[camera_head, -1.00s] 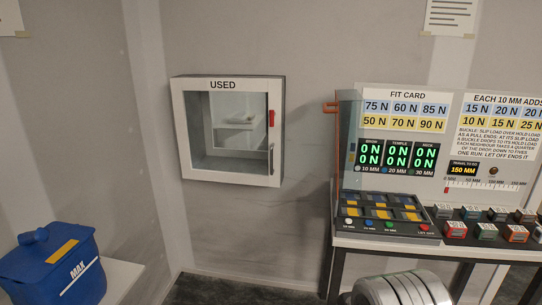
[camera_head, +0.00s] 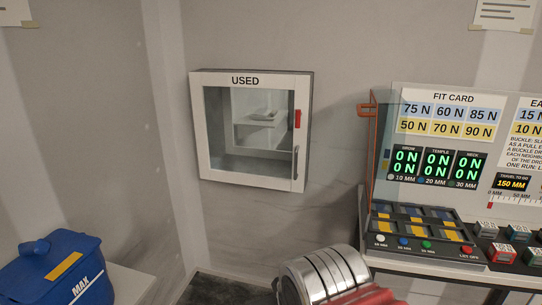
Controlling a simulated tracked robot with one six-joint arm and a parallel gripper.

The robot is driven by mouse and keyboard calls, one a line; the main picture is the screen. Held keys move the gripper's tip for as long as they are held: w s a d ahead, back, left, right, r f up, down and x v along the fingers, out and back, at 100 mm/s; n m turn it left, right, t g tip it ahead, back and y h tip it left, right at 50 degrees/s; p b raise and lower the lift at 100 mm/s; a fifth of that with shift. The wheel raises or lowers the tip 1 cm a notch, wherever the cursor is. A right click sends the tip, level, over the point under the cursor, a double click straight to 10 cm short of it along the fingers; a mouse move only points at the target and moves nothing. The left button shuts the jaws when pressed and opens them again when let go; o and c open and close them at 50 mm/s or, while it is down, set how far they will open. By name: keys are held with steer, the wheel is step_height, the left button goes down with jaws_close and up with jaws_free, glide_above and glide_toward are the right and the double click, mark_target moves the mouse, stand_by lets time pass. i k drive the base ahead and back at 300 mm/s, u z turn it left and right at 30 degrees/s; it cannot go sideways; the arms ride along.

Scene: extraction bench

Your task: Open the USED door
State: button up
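The USED cabinet (camera_head: 312,130) is a white box on the back wall, left of centre. Its door (camera_head: 245,180) has a white frame around a clear pane and appears closed. A grey vertical handle (camera_head: 295,163) is on the door's right side, with a small red piece (camera_head: 298,119) above it. Through the pane a pale shelf-like shape shows, too unclear to name. A ribbed silver part of my arm with a red part shows at the bottom, below and right of the cabinet and apart from it. My gripper's fingers are not in view.
A bench with a display board (camera_head: 445,113) and a console (camera_head: 427,243) of coloured buttons stands at the right. A blue lidded tub (camera_head: 50,272) stands at lower left. The wall below the cabinet is clear.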

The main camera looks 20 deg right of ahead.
mark_target(300, 84)
steer(key=u, duration=0.2)
steer(key=i, duration=1.15)
steer(key=z, duration=0.35)
